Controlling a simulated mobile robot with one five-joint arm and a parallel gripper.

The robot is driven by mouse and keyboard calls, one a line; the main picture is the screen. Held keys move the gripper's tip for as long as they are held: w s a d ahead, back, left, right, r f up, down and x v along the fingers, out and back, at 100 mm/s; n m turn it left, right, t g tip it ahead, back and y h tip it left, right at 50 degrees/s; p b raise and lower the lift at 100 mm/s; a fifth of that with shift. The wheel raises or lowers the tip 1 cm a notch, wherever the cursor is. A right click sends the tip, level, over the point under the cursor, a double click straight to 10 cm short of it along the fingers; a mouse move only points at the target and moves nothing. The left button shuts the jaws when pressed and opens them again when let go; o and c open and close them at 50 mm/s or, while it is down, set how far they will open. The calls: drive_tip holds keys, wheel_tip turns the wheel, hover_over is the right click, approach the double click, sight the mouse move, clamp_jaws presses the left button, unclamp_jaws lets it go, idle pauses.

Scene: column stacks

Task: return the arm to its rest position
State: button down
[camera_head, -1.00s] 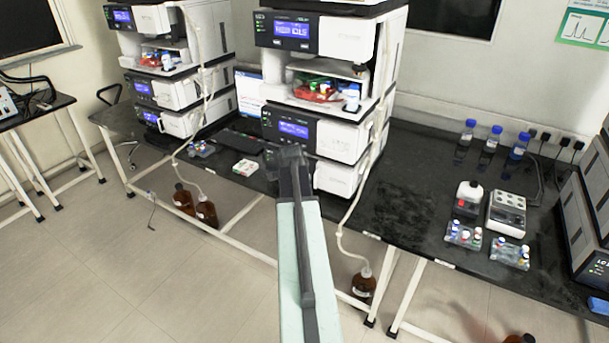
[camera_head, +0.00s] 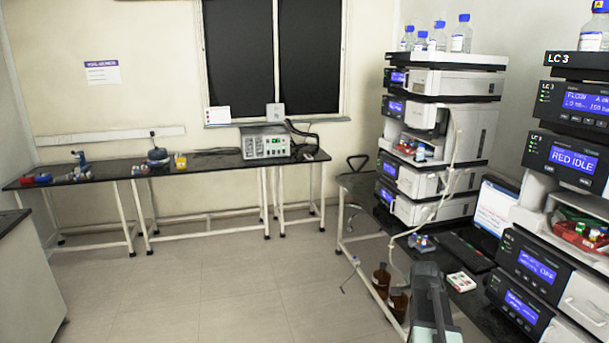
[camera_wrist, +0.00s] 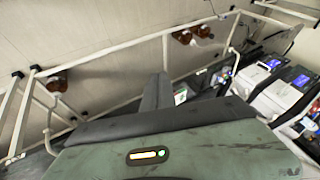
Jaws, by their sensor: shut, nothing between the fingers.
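My arm shows at the lower right of the head view, with its dark upper part (camera_head: 427,285) in front of the bench with the instrument stacks. My gripper's tip cannot be made out clearly there. In the wrist view my gripper (camera_wrist: 157,92) shows as dark fingers close together beyond the wrist housing. It is shut and nothing is held. The wrist view looks across the floor and the bench frame, tilted.
An instrument stack (camera_head: 440,135) and the LC 3 stack (camera_head: 575,160) stand on the right bench. Brown bottles (camera_head: 381,280) stand on the floor below. A box (camera_head: 265,142) sits on the far bench. Open floor (camera_head: 220,285) lies left and centre.

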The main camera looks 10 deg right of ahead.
drive_tip(key=s+a+f+n+g+y, duration=0.15)
drive_tip(key=a+n, duration=0.25)
drive_tip(key=a, duration=1.1)
drive_tip(key=s+a+f+n+g+y, duration=0.15)
drive_tip(key=a+n, duration=0.25)
drive_tip(key=a, duration=1)
drive_tip(key=s+a+f+n+g+y, duration=0.1)
drive_tip(key=s+a+n+g, duration=0.1)
drive_tip(key=s+a+n, duration=0.3)
drive_tip(key=s+n, duration=0.3)
drive_tip(key=s, duration=0.2)
drive_tip(key=shift+s+a+g, duration=0.15)
drive_tip(key=shift+a+g, duration=0.15)
drive_tip(key=shift+a, duration=0.05)
